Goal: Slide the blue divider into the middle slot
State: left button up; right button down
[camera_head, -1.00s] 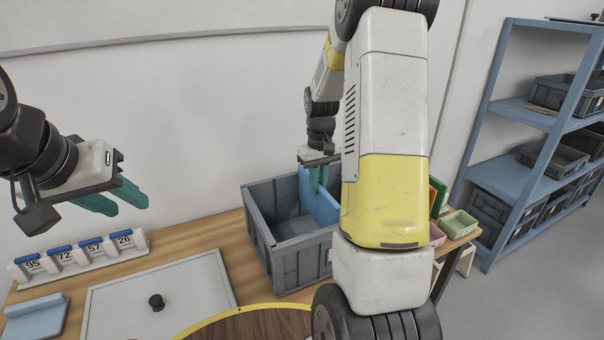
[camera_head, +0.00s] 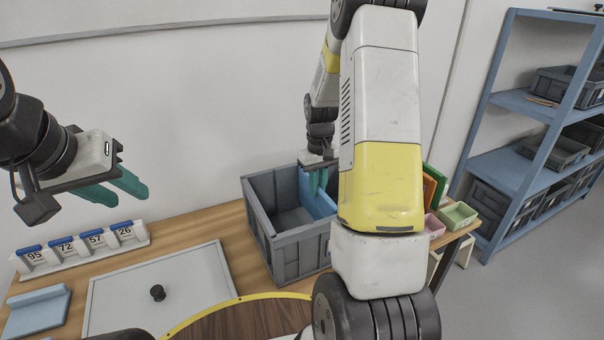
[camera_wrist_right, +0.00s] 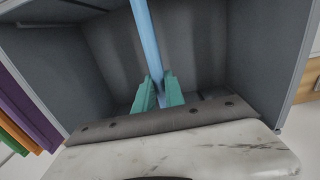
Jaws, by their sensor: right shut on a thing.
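The blue divider (camera_head: 318,205) stands upright inside the grey crate (camera_head: 296,252), across its middle as far as I can see. My right gripper (camera_head: 318,180) is shut on the top edge of the divider. In the right wrist view, the teal fingers (camera_wrist_right: 159,92) are on both sides of the blue divider (camera_wrist_right: 147,40), between the crate's grey walls (camera_wrist_right: 262,50). My arm hides the right part of the crate, and the slot and the divider's lower edge are not clearly visible. My left gripper (camera_head: 118,190) is open and empty above the table's left side.
Small pink and green bins (camera_head: 457,216) and upright coloured panels stand right. A blue shelf (camera_head: 510,165) stands beyond.

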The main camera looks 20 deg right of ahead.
jog(key=shift+f, duration=1.4)
jog(key=c, duration=1.3)
grip_release()
jog(key=shift+r, duration=3.9)
